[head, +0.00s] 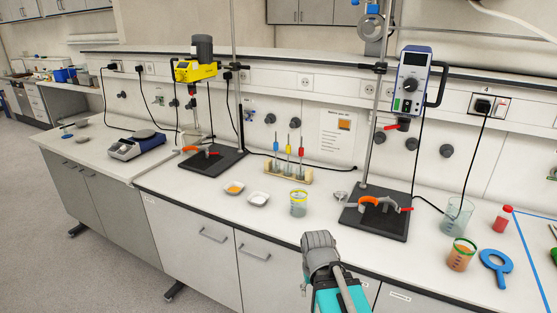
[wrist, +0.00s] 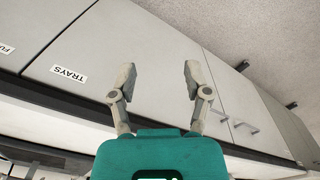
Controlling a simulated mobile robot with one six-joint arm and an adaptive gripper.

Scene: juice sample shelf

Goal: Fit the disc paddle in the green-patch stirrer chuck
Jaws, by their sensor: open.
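Three stirrer paddles with blue, yellow and red tops (head: 288,152) stand upright in a wooden rack (head: 305,177) at the back of the bench. Their lower ends are too small to tell which is the disc paddle. A blue-and-white stirrer (head: 411,77) hangs on a stand at right, with its chuck (head: 403,123) below. A yellow-and-grey stirrer (head: 196,70) hangs on a stand at left. I cannot clearly tell which chuck carries the green patch. My gripper (wrist: 157,78) is open and empty in the wrist view, facing cabinet fronts, away from the rack.
A yellow-rimmed beaker (head: 298,204) and two white dishes (head: 246,192) stand before the rack. Black stand bases (head: 378,222) hold orange-and-red clamps.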

